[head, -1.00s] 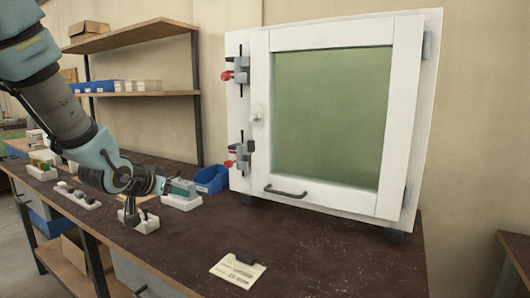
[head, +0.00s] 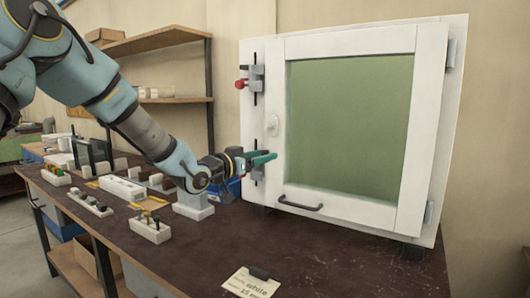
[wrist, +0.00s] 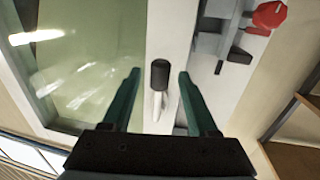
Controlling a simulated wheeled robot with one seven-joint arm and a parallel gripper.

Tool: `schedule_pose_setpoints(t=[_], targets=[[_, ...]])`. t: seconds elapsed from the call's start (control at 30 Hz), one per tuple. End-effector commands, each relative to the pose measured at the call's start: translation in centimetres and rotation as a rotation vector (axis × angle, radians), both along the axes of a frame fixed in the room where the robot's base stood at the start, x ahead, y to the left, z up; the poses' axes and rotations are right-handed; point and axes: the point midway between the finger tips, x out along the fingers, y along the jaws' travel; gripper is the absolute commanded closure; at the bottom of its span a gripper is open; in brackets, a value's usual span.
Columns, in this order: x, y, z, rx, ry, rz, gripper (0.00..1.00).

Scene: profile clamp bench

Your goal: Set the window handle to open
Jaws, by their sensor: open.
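The white-framed window (head: 430,135) with a green pane stands upright on the bench, its sash looking closed. The white window handle (head: 271,126) is on the sash's left side and looks roughly upright. My gripper (head: 268,157) is open just below it in the head view, its green fingers pointing at the frame. In the wrist view my gripper (wrist: 159,74) has one finger on each side of a pale upright piece with a dark end, which looks like the handle (wrist: 157,103). I cannot tell whether the fingers touch it.
An upper clamp (head: 245,83) with a red knob sits left of the sash; a lower clamp is partly hidden by my gripper. A dark pull bar (head: 300,203) is low on the sash. Small holders (head: 151,229) and a paper card (head: 250,284) lie on the bench.

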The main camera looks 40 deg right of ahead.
Motion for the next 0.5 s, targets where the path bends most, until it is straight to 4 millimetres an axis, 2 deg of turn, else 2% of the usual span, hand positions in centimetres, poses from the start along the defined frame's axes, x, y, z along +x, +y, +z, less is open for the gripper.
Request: schedule_pose_setpoints(t=[0.2,0.5], targets=[[0.2,-1.6,0.0,0.001,0.000,0.001,0.40],[0.2,-1.7,0.0,0.001,0.000,0.001,0.43]])
